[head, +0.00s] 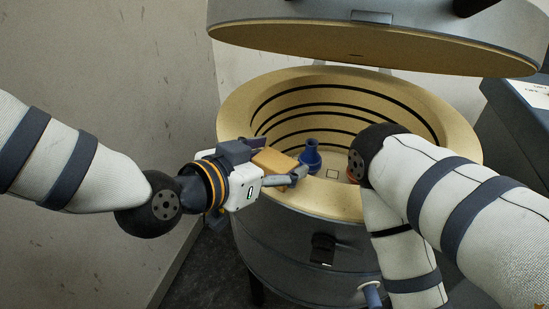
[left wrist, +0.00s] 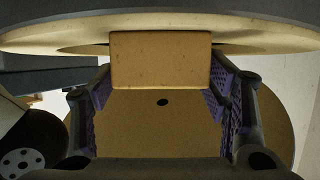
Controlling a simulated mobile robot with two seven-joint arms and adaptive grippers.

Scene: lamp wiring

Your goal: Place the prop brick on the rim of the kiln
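The prop brick (head: 275,161) is a tan-orange block held in my left gripper (head: 276,163). In the left wrist view the brick (left wrist: 160,60) sits between the two purple-padded fingers (left wrist: 160,88), which close on its sides. In the head view the brick is over the left front part of the kiln's rim (head: 318,197); I cannot tell whether it touches. The kiln is round, with a wide tan rim. A small square outline (head: 332,174) shows near its front, right of the brick. My right gripper is hidden behind my right arm.
A blue vase (head: 310,157) stands beside the brick, toward the kiln's interior. The kiln's raised lid (head: 370,38) hangs over the back. My right arm crosses the rim's right front. A dark cabinet (head: 520,125) stands at the right, a bare wall at the left.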

